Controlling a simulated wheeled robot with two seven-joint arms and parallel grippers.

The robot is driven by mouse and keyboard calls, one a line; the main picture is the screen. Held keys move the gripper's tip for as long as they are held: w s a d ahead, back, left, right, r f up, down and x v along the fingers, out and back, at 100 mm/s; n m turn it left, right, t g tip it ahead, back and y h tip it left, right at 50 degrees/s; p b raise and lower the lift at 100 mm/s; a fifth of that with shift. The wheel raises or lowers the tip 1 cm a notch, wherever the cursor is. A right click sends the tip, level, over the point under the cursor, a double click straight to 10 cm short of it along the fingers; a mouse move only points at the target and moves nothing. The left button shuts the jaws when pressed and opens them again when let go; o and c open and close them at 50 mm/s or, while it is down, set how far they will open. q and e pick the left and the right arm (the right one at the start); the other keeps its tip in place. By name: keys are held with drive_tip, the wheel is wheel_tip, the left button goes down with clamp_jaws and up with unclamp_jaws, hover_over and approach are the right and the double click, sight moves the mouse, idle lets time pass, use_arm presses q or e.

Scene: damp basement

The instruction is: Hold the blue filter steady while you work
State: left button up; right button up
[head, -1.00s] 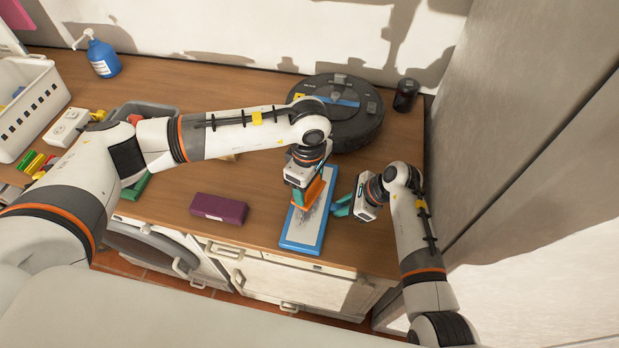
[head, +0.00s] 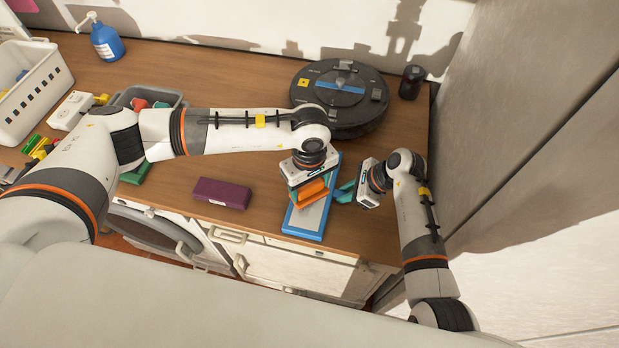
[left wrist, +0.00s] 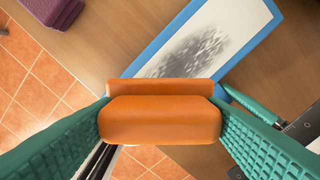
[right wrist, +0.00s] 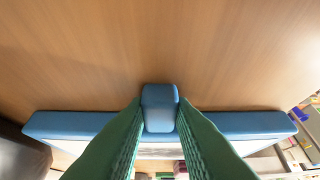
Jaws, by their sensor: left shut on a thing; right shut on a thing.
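The blue filter (head: 301,235) is a flat panel with a blue frame and pale mesh, lying near the counter's front edge. In the left wrist view its mesh (left wrist: 228,25) carries a dark grey dirty patch. My left gripper (head: 311,190) is shut on an orange block-like tool (left wrist: 160,120) over the filter and hides part of it. I cannot tell if the tool touches the mesh. My right gripper (head: 344,193) is shut on the filter's right side. The right wrist view shows its fingers (right wrist: 160,128) closed on a blue tab (right wrist: 160,98) of the frame.
A purple block (head: 222,193) lies left of the filter. A round robot vacuum (head: 340,98) and a black cylinder (head: 411,82) stand behind. A grey tray (head: 146,97), white basket (head: 30,88) and blue pump bottle (head: 107,42) are at left. A wall rises at right.

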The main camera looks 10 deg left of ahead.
use_arm(q)
drive_tip(key=shift+f, duration=2)
drive_tip(key=shift+w+f, duration=0.2)
drive_tip(key=shift+w, duration=3.3)
drive_tip(key=shift+s, duration=3.45)
drive_tip(key=shift+w, duration=3.45)
drive_tip(key=shift+s, duration=3.45)
drive_tip(key=shift+r, duration=4.05)
